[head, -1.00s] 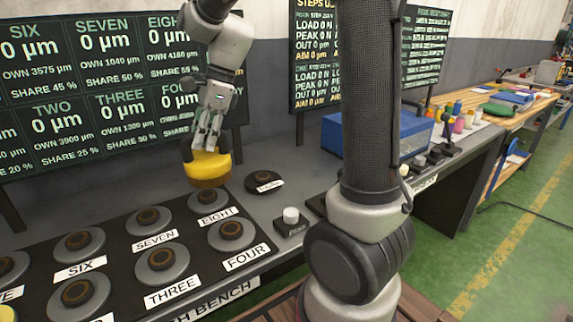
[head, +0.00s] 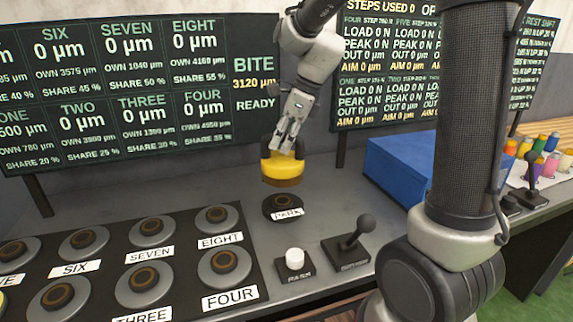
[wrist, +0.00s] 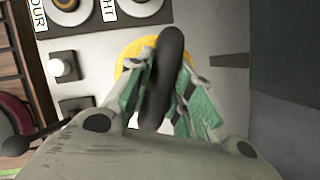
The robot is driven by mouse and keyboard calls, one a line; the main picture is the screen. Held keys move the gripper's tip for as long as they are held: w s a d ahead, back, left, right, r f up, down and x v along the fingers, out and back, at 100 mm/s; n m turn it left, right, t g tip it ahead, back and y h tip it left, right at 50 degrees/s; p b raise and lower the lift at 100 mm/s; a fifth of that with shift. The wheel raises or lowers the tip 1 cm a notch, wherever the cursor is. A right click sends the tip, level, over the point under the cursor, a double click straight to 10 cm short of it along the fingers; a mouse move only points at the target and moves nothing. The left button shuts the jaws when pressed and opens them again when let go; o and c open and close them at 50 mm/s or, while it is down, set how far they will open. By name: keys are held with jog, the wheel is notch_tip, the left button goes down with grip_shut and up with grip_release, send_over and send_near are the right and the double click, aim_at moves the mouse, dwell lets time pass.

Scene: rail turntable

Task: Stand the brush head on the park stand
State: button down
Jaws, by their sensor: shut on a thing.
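The brush head is a yellow disc (head: 283,166) with a brown bristle underside and a dark handle on top. My gripper (head: 287,142) is shut on its dark handle and holds it upright, just above and behind the park stand. The park stand (head: 283,207) is a low black round pad with a "PARK" label on the bench. A gap seems to show between bristles and stand. In the wrist view the dark handle (wrist: 166,80) lies between the fingers, with the yellow disc (wrist: 128,58) behind it. The park stand is hidden there.
Several labelled round pads stand on a black board (head: 120,265) at the left. A white push button (head: 295,260) and a black lever (head: 357,235) are in front and to the right. A blue box (head: 400,170) stands at the right. Display boards (head: 130,85) rise behind.

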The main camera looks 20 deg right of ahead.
aim_at(286, 158)
jog(key=shift+f, duration=3.85)
jog(key=shift+f, duration=0.1)
jog(key=c, duration=1.3)
grip_release()
jog(key=shift+f, duration=0.1)
jog(key=v, duration=1.2)
jog(key=shift+r, duration=0.2)
jog(key=s+d+n+t+h, duration=0.1)
jog(key=s+d+n, duration=0.2)
jog(key=s+n, duration=0.4)
jog(key=s+d+n+h, duration=0.1)
jog(key=s+d+n, duration=0.3)
jog(key=s+n, duration=0.3)
jog(key=s+d+r+n+t+h, duration=0.1)
jog(key=s+d+n+h, duration=0.1)
jog(key=s+n, duration=0.6)
jog(key=shift+s+d+n+t, duration=0.1)
jog(key=shift+d+n+t, duration=0.2)
jog(key=shift+d, duration=0.5)
